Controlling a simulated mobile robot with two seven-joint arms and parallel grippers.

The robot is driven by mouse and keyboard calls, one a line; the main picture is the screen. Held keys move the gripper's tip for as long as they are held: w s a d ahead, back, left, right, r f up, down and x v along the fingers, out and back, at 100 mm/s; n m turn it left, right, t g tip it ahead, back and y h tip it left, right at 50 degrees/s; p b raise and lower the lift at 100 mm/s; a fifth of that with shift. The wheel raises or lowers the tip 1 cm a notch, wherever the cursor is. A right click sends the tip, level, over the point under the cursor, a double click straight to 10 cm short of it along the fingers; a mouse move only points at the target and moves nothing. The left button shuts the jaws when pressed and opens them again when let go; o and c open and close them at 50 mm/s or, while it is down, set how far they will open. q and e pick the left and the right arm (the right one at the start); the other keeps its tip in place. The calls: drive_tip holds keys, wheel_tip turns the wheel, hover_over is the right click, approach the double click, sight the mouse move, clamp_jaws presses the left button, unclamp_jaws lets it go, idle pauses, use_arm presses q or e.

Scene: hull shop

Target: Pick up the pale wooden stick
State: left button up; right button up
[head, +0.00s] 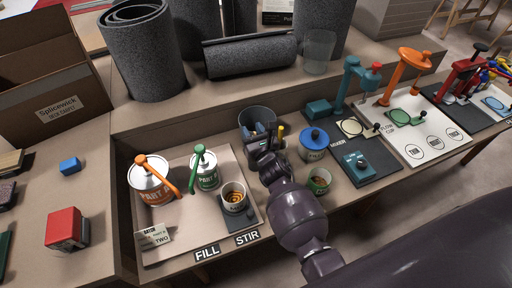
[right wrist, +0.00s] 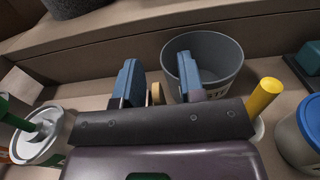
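My right gripper (head: 262,134) reaches over the bench in front of a grey bucket (head: 257,114). In the right wrist view its two blue fingers (right wrist: 157,84) stand apart, so it is open. A small pale tan piece with a rounded end (right wrist: 156,93), which looks like the tip of the pale wooden stick, shows between the fingers with a gap on both sides. The rest of it is hidden behind the gripper's dark body. I cannot make out the stick in the head view. My left gripper is not in view.
A yellow handle (right wrist: 263,98) stands upright close to the right finger. Right of it is a blue-lidded jar (head: 313,146). A white can with a green pump (head: 205,169), an orange-handled can (head: 152,183) and a cup of amber contents (head: 234,197) stand on the left board.

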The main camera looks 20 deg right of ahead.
drive_tip(key=shift+c, duration=0.4)
clamp_jaws()
drive_tip(key=shift+r, duration=0.1)
